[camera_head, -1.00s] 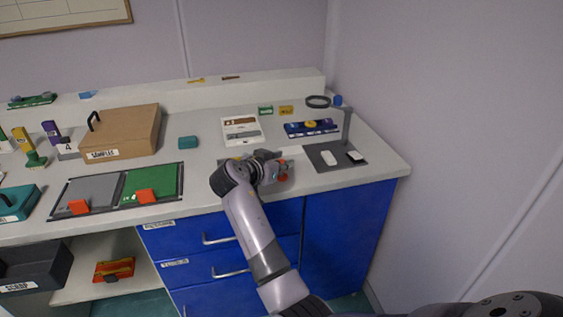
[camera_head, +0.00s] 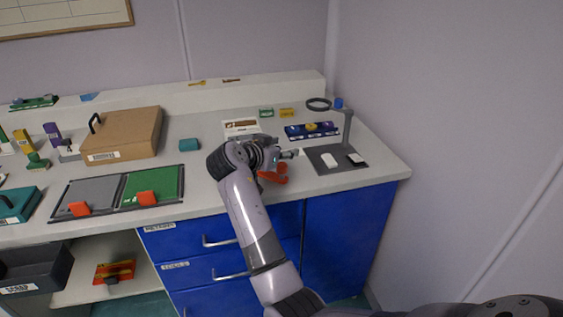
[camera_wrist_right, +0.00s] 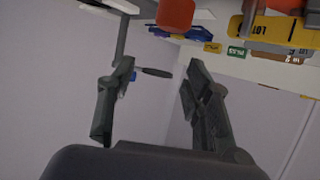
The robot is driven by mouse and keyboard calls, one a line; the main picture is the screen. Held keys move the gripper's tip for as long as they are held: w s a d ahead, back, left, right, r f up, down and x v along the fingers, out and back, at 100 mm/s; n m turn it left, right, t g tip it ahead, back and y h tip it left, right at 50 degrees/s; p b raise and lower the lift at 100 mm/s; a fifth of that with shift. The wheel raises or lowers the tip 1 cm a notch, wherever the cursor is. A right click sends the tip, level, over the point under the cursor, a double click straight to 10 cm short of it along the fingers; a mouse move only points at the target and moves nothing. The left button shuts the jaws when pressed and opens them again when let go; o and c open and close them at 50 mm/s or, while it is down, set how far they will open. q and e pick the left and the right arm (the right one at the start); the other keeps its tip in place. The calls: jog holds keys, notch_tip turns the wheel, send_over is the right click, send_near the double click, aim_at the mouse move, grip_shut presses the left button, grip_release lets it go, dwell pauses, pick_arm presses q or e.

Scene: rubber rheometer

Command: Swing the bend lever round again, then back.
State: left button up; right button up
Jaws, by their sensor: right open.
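An orange-red part (camera_head: 275,174), which looks like the bend lever, sits at the bench's front edge, partly hidden behind my right wrist. An orange block, seemingly the same part, shows at the top of the right wrist view (camera_wrist_right: 175,14). My right gripper (camera_head: 292,153) is just above it, pointing right. In the right wrist view the fingers (camera_wrist_right: 160,70) are apart with nothing between them. The base of the lever's fixture is mostly hidden by my arm. My left gripper is not in view.
Right of the gripper stands a grey stand with a ring (camera_head: 347,126) on a dark base. A blue tray (camera_head: 311,130) lies behind. Left are a green plate (camera_head: 165,180), a teal block (camera_head: 189,144) and a brown box (camera_head: 125,132). A wall closes the right side.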

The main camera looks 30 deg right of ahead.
notch_tip(320, 180, up, 5)
jog(key=shift+a+f, duration=0.1)
dwell(0.7)
